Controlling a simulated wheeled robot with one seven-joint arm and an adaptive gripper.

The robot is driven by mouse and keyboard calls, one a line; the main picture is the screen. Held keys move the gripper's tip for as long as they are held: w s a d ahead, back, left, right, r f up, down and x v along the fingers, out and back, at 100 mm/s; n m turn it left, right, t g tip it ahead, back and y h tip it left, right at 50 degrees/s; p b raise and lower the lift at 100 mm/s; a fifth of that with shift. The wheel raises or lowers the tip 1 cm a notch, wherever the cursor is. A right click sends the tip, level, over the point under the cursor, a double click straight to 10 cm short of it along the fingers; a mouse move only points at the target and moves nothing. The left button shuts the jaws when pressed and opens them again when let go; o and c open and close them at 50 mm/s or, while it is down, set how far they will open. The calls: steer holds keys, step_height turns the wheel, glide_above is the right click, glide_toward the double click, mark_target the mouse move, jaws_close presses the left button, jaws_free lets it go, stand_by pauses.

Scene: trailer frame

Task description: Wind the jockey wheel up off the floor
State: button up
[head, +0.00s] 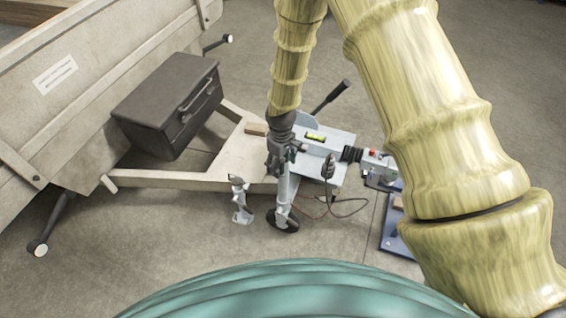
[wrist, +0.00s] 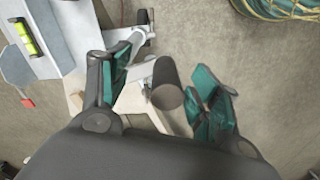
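The jockey wheel (head: 283,220) is at the front of the trailer's A-frame, below a grey upright tube (head: 283,187); it appears to rest on the concrete floor. My gripper (head: 281,152) is over the top of the tube and hides most of the winding crank in the head view. In the wrist view a dark cylindrical handle grip (wrist: 168,88) stands between my two teal-padded fingers (wrist: 166,66). The fingers are apart, with a visible gap on each side of the grip, so it is not clasped.
A black toolbox (head: 168,110) sits behind on the trailer frame (head: 195,178). A small metal stand (head: 240,200) is left of the wheel. A cable trails on the floor at right.

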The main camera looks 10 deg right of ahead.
steer(key=o, duration=0.6)
steer(key=shift+s+r, duration=0.1)
steer(key=shift+r+p, duration=2.55)
steer(key=shift+r, duration=1.4)
